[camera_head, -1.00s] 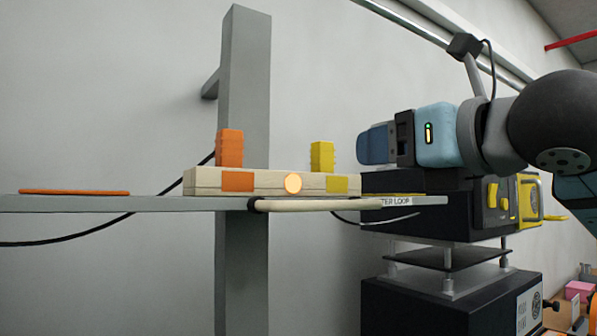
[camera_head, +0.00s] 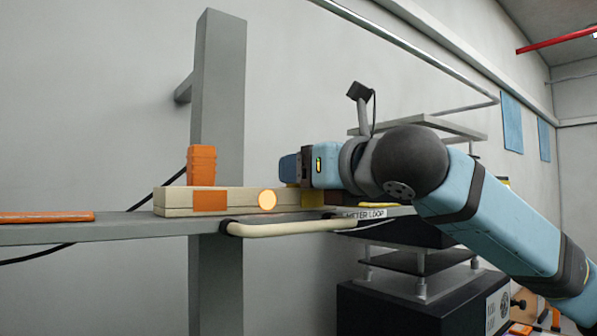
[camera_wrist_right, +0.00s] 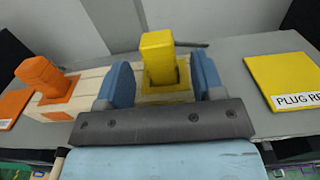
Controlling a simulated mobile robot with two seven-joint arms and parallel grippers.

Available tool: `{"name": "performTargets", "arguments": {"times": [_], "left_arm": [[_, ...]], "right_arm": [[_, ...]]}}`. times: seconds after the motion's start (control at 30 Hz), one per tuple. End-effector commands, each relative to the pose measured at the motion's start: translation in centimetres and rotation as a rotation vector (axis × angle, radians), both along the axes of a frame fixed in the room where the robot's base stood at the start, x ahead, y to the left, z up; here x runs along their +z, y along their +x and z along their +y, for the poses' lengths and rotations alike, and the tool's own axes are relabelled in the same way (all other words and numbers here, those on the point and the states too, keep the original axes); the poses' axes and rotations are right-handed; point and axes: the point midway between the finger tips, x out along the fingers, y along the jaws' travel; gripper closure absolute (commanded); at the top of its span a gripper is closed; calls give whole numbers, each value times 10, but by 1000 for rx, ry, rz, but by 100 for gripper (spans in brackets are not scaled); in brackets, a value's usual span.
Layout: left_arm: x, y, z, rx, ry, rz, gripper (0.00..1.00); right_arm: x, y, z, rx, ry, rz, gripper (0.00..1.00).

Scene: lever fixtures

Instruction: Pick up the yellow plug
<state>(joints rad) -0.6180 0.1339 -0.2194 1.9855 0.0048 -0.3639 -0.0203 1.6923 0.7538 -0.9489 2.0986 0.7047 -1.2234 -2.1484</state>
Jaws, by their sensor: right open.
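The yellow plug (camera_wrist_right: 160,62) stands upright in the beige block (camera_head: 180,201) on the grey shelf. In the right wrist view my right gripper (camera_wrist_right: 163,76) is open, with one blue finger on each side of the plug. I see gaps between the fingers and the plug, so it is not clamped. In the head view my right gripper (camera_head: 291,167) reaches in from the right over the block's yellow end and hides the plug. My left gripper is not in view.
An orange plate (camera_head: 45,217) lies on the shelf at left. A yellow plate (camera_wrist_right: 284,80) lies right of the block. A pale bar (camera_head: 290,227) runs along the shelf's front.

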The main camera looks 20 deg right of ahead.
Motion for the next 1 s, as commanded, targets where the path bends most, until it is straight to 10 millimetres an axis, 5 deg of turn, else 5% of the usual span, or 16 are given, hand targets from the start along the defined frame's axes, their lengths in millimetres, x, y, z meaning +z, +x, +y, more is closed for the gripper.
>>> {"name": "performTargets", "arguments": {"times": [0.13,0.37,0.63,1.0], "left_arm": [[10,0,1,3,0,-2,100],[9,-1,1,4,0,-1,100],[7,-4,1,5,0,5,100],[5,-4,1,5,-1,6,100]], "right_arm": [[2,21,8,2,1,4,38],[0,25,9,1,1,0,38],[0,25,9,1,1,0,92],[10,25,9,1,2,0,92]]}}
